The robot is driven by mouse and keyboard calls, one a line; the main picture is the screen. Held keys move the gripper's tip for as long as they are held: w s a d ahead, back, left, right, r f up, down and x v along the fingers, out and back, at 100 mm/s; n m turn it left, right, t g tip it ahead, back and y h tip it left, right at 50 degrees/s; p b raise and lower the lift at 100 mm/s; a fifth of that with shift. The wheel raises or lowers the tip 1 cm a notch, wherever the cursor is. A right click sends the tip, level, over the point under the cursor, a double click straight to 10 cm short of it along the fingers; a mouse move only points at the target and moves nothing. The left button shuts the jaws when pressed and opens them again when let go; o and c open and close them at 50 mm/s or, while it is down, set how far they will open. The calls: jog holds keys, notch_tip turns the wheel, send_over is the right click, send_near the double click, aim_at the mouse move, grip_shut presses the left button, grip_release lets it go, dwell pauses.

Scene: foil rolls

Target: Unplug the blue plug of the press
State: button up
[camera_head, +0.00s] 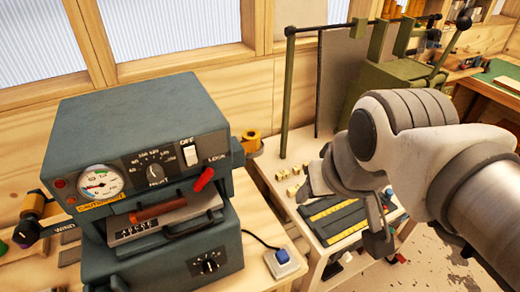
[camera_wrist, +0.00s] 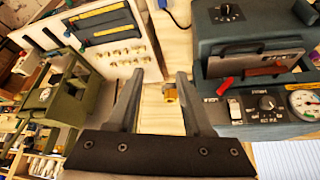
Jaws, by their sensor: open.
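The blue plug (camera_head: 283,258) sits in a pale square socket on the wooden bench, right of the press, in the head view. A dark cable (camera_head: 262,241) runs from it toward the press (camera_head: 150,150), a dark blue-grey machine with a gauge, dial and red lever.
The white cart (camera_head: 335,262) carries small brass type pieces (camera_head: 290,187) and a dark tray with yellow strips (camera_head: 337,222). A green machine (camera_head: 390,75) stands behind it. Bare bench surrounds the socket.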

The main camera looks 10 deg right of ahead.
jog(key=shift+o, duration=1.2)
jog(key=shift+f, duration=0.1)
jog(key=shift+o, duration=0.8)
jog(key=w+f+n+g+b, duration=0.1)
jog(key=w+f+b, duration=0.3)
jog(key=f, duration=0.5)
jog(key=w+f+g+b, duration=0.2)
jog(key=w+f+b, duration=0.3)
jog(key=f, duration=0.4)
jog(key=shift+w+d+n+b, duration=0.15)
jog(key=shift+d+n+b, duration=0.15)
jog(key=shift+n, duration=0.1)
jog(key=n+g+b, duration=0.2)
jog(key=b, duration=0.5)
send_over(283, 255)
notch_tip(283, 255, down, 18)
jog(key=shift+f+g, duration=0.3)
jog(key=shift+f, duration=0.3)
jog(key=shift+f, duration=0.1)
notch_tip(283, 255, down, 9)
jog(key=b, duration=0.7)
